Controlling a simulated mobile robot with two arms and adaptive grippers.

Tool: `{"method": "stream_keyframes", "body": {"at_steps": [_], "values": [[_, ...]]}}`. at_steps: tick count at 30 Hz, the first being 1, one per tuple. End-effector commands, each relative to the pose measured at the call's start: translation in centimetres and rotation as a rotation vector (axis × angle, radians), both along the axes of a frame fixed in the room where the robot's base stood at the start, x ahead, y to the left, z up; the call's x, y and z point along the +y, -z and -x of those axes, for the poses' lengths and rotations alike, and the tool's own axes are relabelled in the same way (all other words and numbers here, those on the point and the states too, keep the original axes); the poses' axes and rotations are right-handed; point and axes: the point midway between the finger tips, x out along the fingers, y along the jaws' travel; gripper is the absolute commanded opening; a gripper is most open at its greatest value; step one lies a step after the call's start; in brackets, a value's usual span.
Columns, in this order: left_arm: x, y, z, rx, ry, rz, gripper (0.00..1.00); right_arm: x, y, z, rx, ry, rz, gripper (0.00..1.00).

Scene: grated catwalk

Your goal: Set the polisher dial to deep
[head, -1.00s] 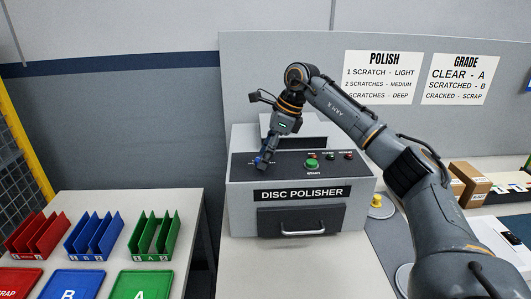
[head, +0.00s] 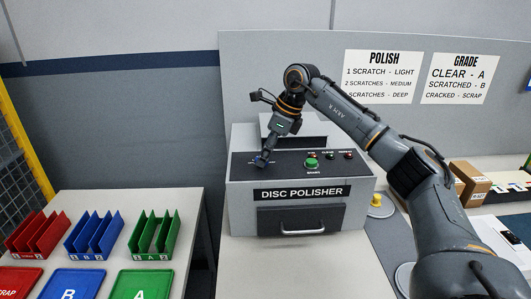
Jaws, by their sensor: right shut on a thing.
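The disc polisher (head: 242,200) is a grey box on the bench, with a black sloped top panel and a front drawer with a handle. My right gripper (head: 261,161) points down at the left part of that panel and is shut on the polisher dial. The gripper hides most of the dial, and its setting cannot be read. A green button (head: 312,163) and several small indicator lights sit to the right on the panel. My left gripper is not in view.
A POLISH sign (head: 382,77) on the back panel pairs three scratches with deep. A GRADE sign (head: 461,78) hangs beside it. Red, blue and green racks (head: 152,237) stand on the left table. A yellow button (head: 376,201) and cardboard boxes (head: 470,184) are at right.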

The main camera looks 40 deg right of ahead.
Motion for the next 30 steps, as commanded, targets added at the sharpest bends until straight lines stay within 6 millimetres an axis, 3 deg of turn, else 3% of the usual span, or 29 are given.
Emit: {"method": "stream_keyframes", "body": {"at_steps": [30], "values": [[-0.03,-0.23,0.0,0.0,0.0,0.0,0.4,0.98,-0.01,0.23,-0.002,0.934,0.001,0.03]]}}
